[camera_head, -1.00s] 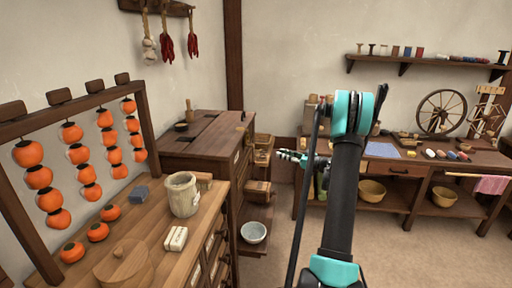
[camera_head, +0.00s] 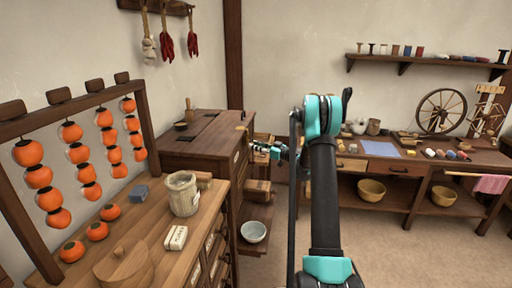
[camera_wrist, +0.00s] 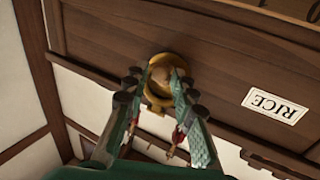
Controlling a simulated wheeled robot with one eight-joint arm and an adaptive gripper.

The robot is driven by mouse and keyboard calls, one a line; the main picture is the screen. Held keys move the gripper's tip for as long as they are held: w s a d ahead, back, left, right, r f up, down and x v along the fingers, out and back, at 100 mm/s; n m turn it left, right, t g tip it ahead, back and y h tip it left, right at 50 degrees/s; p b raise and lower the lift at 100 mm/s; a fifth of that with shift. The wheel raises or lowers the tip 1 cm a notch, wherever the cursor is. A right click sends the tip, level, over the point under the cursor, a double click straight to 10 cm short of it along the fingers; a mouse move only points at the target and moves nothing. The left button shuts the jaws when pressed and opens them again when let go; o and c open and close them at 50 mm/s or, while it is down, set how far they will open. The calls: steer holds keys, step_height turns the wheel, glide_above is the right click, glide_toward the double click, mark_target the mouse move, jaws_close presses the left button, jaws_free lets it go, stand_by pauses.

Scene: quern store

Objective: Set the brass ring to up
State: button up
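The brass ring (camera_wrist: 153,101) shows in the wrist view on a dark wooden chest front, around a round brownish knob or boss; part of it is hidden behind my fingers. My gripper (camera_wrist: 157,73) has its two green fingertips apart, one on each side of the boss and ring. I cannot tell whether they touch the brass. In the head view my gripper (camera_head: 253,146) is beside the right end of the dark wooden chest (camera_head: 185,148). The ring is too small to make out surely there.
A RICE label (camera_wrist: 274,105), upside down, is on the wood right of the ring. The counter (camera_head: 140,222) at left holds a crock (camera_head: 184,201) and a rack of orange fruit (camera_head: 38,176). A bowl (camera_head: 253,232) sits low beside it. Open floor lies at lower right.

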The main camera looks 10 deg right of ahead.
steer(key=shift+a, duration=0.1)
jaws_close()
steer(key=shift+r, duration=0.1)
stand_by(0.4)
step_height(320, 180, up, 12)
steer(key=d+n+g+h, duration=0.1)
steer(key=n+g+h, duration=0.1)
steer(key=h, duration=0.5)
steer(key=d+n+g+h, duration=0.1)
steer(key=n+g+h, duration=0.1)
steer(key=g+h, duration=0.3)
steer(key=shift+s+d+r+h, duration=0.25)
steer(key=shift+s+d+h, duration=0.15)
steer(key=shift+h, duration=0.6)
steer(key=shift+a, duration=0.15)
